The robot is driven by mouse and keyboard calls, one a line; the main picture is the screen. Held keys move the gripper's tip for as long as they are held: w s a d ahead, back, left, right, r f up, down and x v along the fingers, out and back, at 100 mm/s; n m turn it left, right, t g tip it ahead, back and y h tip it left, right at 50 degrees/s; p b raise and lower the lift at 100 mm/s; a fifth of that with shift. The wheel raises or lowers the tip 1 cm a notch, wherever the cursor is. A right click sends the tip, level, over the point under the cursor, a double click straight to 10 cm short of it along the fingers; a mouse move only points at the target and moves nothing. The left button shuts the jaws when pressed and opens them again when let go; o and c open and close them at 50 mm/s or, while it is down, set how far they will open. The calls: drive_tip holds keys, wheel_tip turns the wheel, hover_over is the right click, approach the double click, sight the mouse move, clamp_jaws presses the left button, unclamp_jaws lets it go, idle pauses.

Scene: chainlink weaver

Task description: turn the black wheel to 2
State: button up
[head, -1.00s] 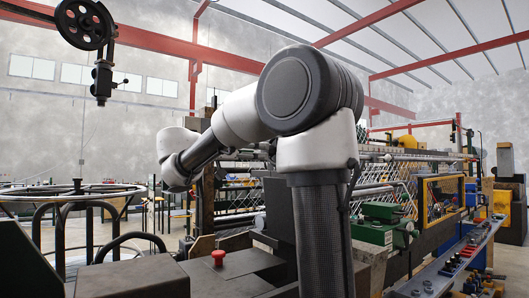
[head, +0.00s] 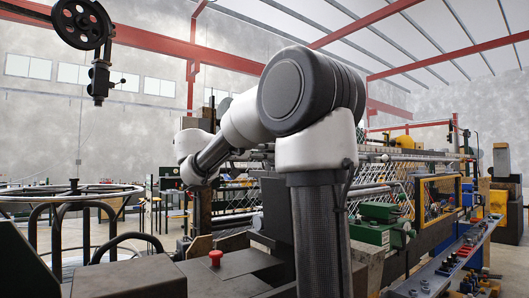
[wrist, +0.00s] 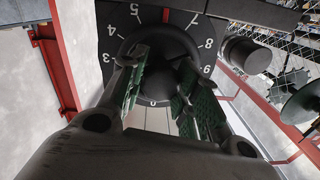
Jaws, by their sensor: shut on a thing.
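The black wheel (wrist: 160,44) is in the wrist view, in front of a dark dial plate with white numbers. The numbers 3, 4 and 5 show on its left, 7, 8 and 9 on its right, and 0 below. A red mark (wrist: 166,15) stands at the top between 5 and 7; I cannot tell whether it is on the wheel or the plate. The 1 and 2 are hidden. My gripper (wrist: 160,82) is shut on the wheel, a green-padded finger on each side. In the head view my gripper and the wheel are not distinguishable.
In the wrist view a dark round knob (wrist: 249,55) sticks out right of the dial, near my right finger. The head view shows a red button (head: 215,258) on a dark box, a round wire rack (head: 72,190) at left, and a green machine part (head: 378,228) at right.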

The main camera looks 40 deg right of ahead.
drive_tip(key=shift+n, duration=0.4)
drive_tip(key=n, duration=0.4)
drive_tip(key=shift+n, duration=0.4)
drive_tip(key=n, duration=1.2)
drive_tip(key=shift+g+y, duration=0.3)
drive_tip(key=n, duration=0.5)
drive_tip(key=shift+g, duration=0.3)
drive_tip(key=shift+n, duration=0.4)
drive_tip(key=o, duration=1.1)
drive_tip(key=shift+c, duration=0.2)
